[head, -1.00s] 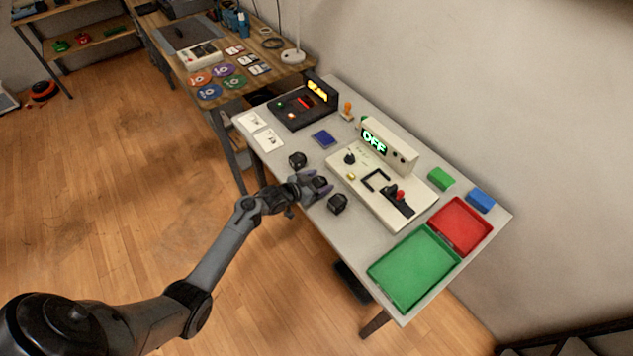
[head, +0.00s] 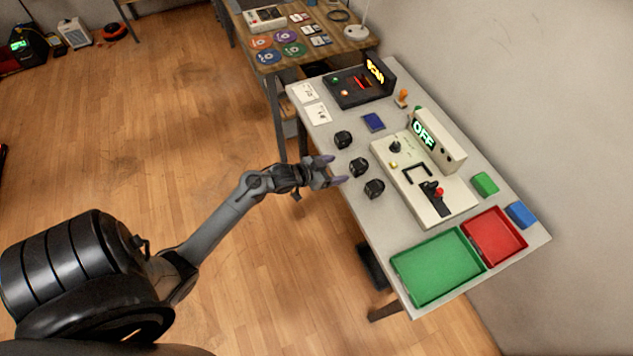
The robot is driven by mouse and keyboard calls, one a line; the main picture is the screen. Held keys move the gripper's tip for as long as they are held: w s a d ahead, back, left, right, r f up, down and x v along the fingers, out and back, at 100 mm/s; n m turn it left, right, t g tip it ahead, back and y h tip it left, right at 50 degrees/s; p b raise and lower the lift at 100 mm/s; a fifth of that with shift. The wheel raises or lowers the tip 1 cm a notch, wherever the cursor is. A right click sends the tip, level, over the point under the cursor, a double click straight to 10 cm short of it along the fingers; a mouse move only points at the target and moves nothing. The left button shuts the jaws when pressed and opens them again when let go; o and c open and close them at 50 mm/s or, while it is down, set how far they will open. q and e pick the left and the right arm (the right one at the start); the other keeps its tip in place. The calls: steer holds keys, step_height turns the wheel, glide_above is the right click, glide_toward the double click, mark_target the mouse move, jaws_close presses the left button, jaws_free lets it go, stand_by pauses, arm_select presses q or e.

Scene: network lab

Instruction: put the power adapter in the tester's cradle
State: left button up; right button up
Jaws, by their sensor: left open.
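Three black blocks that look like power adapters stand in a row along the table's left edge: a far one (head: 343,139), a middle one (head: 359,167) and a near one (head: 374,189). The beige tester (head: 455,203) has a lit green "OFF" display (head: 424,135), a black knob and a red-tipped lever. A black bracket on its top, apparently the cradle (head: 417,171), looks empty. My left gripper (head: 335,171) is open and empty, its fingertips just left of the middle block and apart from it. My right gripper is out of view.
Green (head: 395,267) and red (head: 524,245) trays sit at the table's near end, by green (head: 485,184) and blue (head: 521,215) blocks. A black device (head: 345,97), white cards (head: 318,113) and a dark blue item (head: 373,122) lie farther back. A wall borders the right.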

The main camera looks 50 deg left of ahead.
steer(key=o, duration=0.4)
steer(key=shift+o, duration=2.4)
arm_select(q)
steer(key=s+d+r+g, duration=0.2)
steer(key=s+d+g, duration=0.2)
steer(key=s+d, duration=0.5)
steer(key=s+d+r+g+y, duration=0.1)
steer(key=s+d+r+g, duration=0.2)
steer(key=s+d, duration=0.6)
steer(key=s+g, duration=0.2)
steer(key=s, duration=0.4)
steer(key=shift+s+d+r, duration=0.2)
steer(key=shift+d+r, duration=0.05)
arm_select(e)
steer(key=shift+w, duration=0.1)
